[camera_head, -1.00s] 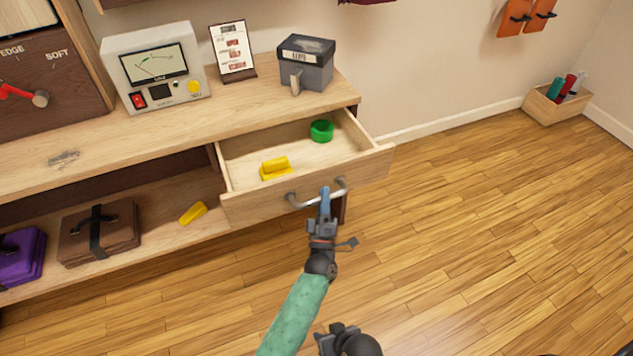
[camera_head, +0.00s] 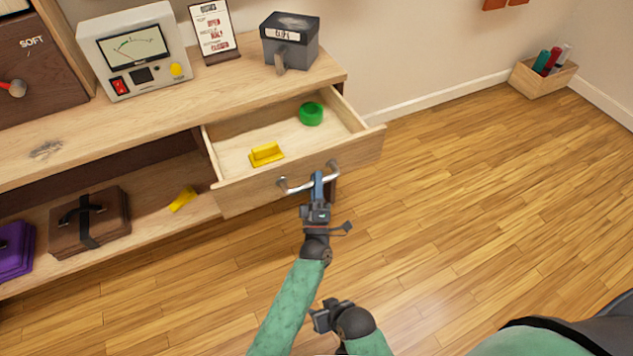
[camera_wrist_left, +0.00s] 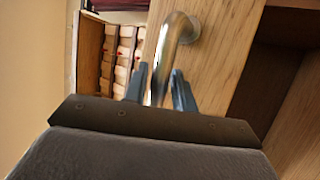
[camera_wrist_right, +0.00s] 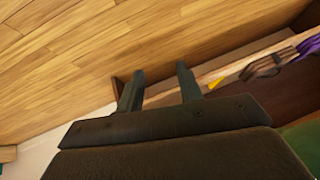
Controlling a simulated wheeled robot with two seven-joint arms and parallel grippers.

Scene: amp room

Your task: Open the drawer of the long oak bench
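The long oak bench (camera_head: 160,115) runs along the wall at the left in the head view. Its drawer (camera_head: 296,175) stands out from its right end, open. A yellow block (camera_head: 266,154) and a green ring (camera_head: 311,113) lie inside. My left gripper (camera_head: 318,178) is at the curved metal handle (camera_head: 299,188) on the drawer front. In the left wrist view the handle (camera_wrist_left: 176,40) passes between the fingers, which are closed around it. My right gripper (camera_head: 322,316) is low in the head view, apart from the bench. Its fingers (camera_wrist_right: 160,88) are spread and empty.
A meter box (camera_head: 133,50), a sign card (camera_head: 213,30) and a grey box (camera_head: 290,42) stand on the bench top. A brown case (camera_head: 90,220) and a yellow piece (camera_head: 183,199) lie on the lower shelf.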

